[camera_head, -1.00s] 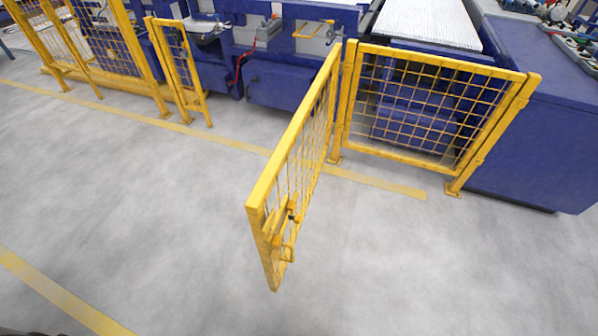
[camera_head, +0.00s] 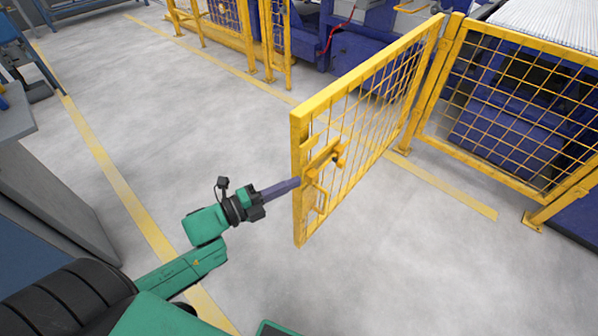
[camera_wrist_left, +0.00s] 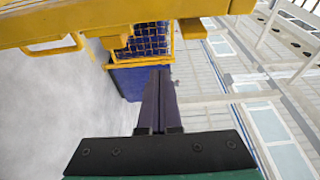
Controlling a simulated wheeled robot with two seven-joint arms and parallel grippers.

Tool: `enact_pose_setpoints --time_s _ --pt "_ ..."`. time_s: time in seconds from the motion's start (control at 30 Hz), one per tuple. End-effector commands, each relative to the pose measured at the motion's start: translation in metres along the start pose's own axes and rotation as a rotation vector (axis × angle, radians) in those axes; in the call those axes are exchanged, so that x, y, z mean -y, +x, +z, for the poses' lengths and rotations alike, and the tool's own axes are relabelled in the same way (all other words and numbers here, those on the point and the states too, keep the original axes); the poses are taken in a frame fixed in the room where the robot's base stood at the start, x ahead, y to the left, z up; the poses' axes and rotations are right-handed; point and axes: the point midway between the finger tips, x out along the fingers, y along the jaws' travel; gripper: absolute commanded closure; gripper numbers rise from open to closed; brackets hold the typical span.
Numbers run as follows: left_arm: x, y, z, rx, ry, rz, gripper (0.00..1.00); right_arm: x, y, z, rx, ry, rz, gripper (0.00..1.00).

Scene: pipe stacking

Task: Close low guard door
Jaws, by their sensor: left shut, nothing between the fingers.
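The low guard door (camera_head: 368,90), a yellow frame with wire mesh, stands open. It juts out from its post (camera_head: 432,85) toward me, at an angle to the fixed fence. A latch with a handle (camera_head: 322,160) sits near its free edge. My left gripper (camera_head: 297,184) has its long dark fingers shut, pointing at the free edge just below the latch. I cannot tell whether the tips touch the door. In the left wrist view, the shut fingers (camera_wrist_left: 160,75) reach forward below a yellow door bar (camera_wrist_left: 120,22). My right gripper is out of view.
A fixed mesh fence panel (camera_head: 525,105) stands right of the post, before blue machinery. Narrow yellow fencing (camera_head: 275,45) stands across the gap at the back. A grey cabinet (camera_head: 50,200) is at the left. The grey floor (camera_head: 180,110) between is clear, with yellow lines.

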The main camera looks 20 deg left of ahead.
Motion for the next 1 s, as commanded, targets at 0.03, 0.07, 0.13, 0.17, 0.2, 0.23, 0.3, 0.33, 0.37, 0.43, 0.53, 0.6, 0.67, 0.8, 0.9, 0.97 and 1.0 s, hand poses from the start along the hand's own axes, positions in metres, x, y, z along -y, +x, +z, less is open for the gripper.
enact_pose_setpoints --time_s 0.03,0.07,0.13,0.17,0.2,0.23,0.3,0.33,0.37,0.43,0.53,0.6,0.67,0.8,0.9,0.97,1.0 --pt "0.001 0.012 0.001 -0.001 0.004 -0.005 1.00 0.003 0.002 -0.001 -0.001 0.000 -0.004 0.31" --pt "0.001 0.019 0.001 0.000 0.003 -0.005 1.00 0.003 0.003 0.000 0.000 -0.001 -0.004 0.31" --pt "0.001 0.034 0.001 0.000 0.002 -0.004 1.00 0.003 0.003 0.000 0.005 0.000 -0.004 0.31" --pt "0.001 0.041 0.000 -0.001 0.002 -0.004 1.00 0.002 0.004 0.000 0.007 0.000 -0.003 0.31" --pt "0.001 0.050 0.001 0.002 0.000 -0.004 1.00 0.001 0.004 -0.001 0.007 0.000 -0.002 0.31" --pt "0.001 0.057 0.001 0.002 0.000 -0.004 1.00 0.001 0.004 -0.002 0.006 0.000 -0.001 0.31" --pt "-0.001 0.061 0.008 0.002 0.002 0.005 1.00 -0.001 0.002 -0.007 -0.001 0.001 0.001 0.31" --pt "-0.001 0.058 0.014 0.002 0.002 0.005 1.00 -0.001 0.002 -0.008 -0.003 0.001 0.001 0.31" --pt "-0.001 0.056 0.019 0.003 0.002 0.006 1.00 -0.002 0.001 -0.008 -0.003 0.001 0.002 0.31" --pt "-0.001 0.052 0.028 0.001 0.001 0.004 1.00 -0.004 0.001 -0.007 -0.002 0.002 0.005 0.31" --pt "-0.001 0.050 0.036 0.001 -0.001 0.003 1.00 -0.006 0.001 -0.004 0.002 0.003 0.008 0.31" --pt "-0.001 0.049 0.038 0.001 -0.003 0.003 1.00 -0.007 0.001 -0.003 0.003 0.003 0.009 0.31" --pt "-0.001 0.048 0.038 0.001 -0.003 0.002 1.00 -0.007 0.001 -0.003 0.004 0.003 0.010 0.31" --pt "-0.001 0.048 0.038 0.002 -0.003 0.002 1.00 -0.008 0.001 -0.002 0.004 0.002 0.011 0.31" --pt "-0.001 0.048 0.038 0.001 -0.003 0.002 1.00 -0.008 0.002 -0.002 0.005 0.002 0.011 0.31" --pt "-0.001 0.048 0.038 0.000 -0.003 0.002 1.00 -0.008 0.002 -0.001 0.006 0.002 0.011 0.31" --pt "-0.001 0.048 0.038 -0.001 -0.003 0.002 1.00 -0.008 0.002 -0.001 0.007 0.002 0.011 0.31"
